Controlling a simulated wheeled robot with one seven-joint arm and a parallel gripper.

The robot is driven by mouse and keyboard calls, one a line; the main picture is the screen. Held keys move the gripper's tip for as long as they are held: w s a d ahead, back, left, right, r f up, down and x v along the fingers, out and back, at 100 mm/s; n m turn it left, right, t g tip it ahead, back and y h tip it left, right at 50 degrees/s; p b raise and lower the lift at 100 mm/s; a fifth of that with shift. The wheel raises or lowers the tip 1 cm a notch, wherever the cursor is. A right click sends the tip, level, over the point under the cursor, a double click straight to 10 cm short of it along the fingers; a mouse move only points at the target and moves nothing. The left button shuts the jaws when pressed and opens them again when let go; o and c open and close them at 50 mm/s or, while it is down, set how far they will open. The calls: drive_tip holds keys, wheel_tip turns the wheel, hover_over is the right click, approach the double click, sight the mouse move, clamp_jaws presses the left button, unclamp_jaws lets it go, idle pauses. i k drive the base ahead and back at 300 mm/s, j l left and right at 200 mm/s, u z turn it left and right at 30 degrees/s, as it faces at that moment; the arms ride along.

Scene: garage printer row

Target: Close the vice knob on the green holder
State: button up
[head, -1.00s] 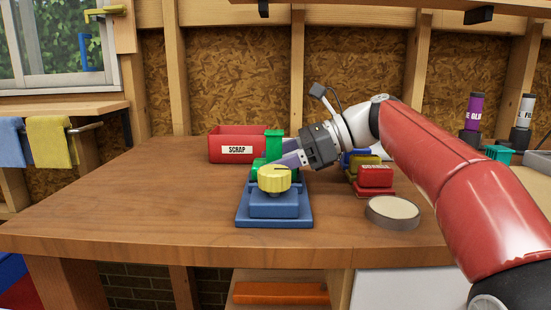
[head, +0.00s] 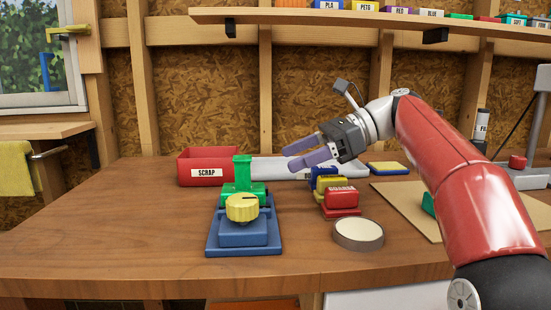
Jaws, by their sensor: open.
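The green holder (head: 243,176) stands upright on the workbench, behind and above a blue vice base (head: 243,237). The yellow vice knob (head: 242,208) sits on top of the blue base, in front of the green holder, with a dark line on its top. My gripper (head: 289,158) is open and empty, its two purple fingers pointing left. In the picture it is up and to the right of the knob and the holder, apart from both.
A red SCRAP bin (head: 207,172) stands behind the holder on the left. Red, yellow and blue blocks (head: 341,198) sit right of the vice, with a round pale-topped dish (head: 358,234) in front. The bench's left front is clear.

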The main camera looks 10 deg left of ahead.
sight(242, 208)
drive_tip(key=k, duration=1)
